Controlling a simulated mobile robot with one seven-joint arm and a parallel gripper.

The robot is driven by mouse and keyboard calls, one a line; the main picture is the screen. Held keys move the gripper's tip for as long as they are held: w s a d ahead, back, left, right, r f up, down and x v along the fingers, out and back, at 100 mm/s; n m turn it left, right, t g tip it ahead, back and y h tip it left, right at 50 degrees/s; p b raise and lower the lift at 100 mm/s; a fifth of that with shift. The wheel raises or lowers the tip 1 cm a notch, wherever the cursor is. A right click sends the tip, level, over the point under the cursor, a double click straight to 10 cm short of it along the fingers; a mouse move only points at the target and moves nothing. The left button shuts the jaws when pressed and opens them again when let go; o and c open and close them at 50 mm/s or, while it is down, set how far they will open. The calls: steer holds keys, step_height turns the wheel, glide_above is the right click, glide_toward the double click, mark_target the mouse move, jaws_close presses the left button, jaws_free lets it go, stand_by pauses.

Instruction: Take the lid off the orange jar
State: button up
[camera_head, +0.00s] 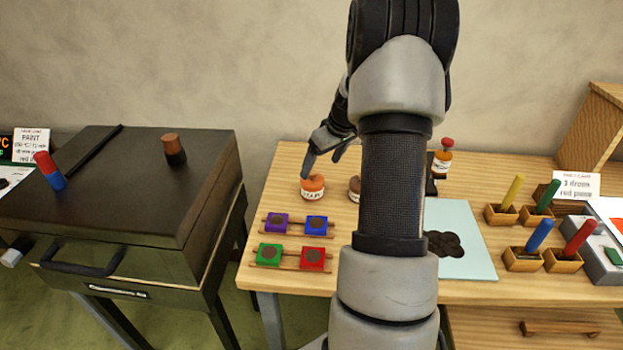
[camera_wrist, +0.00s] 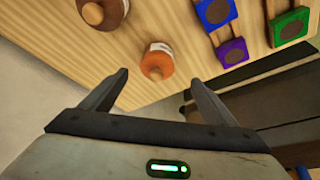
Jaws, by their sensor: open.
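The orange jar (camera_head: 313,189) stands on the wooden table, left of my arm, with its orange lid (camera_head: 313,180) on top and a pale label on its side. In the wrist view the orange jar (camera_wrist: 157,62) lies just beyond the fingertips, roughly between their lines, with a small knob showing on its lid. My gripper (camera_head: 323,165) is above and close to the jar in the head view. In the wrist view my gripper (camera_wrist: 160,78) has its two fingers spread wide with nothing between them.
A brown jar (camera_head: 354,188) stands just right, partly hidden by my arm; it also shows in the wrist view (camera_wrist: 104,12). Several coloured square blocks (camera_head: 316,224) sit on wooden rails in front. A dark kiln-like box (camera_head: 120,190) stands left, across a gap.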

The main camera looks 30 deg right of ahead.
mark_target(315, 174)
steer(key=x, duration=0.3)
steer(key=w+x, duration=0.1)
steer(key=x, duration=0.3)
steer(key=shift+w+d+p, duration=0.1)
steer(key=shift+d+p, duration=0.1)
steer(key=shift+p, duration=0.2)
steer(key=c, duration=1.1)
steer(key=shift+r, duration=0.1)
steer(key=shift+c, duration=0.2)
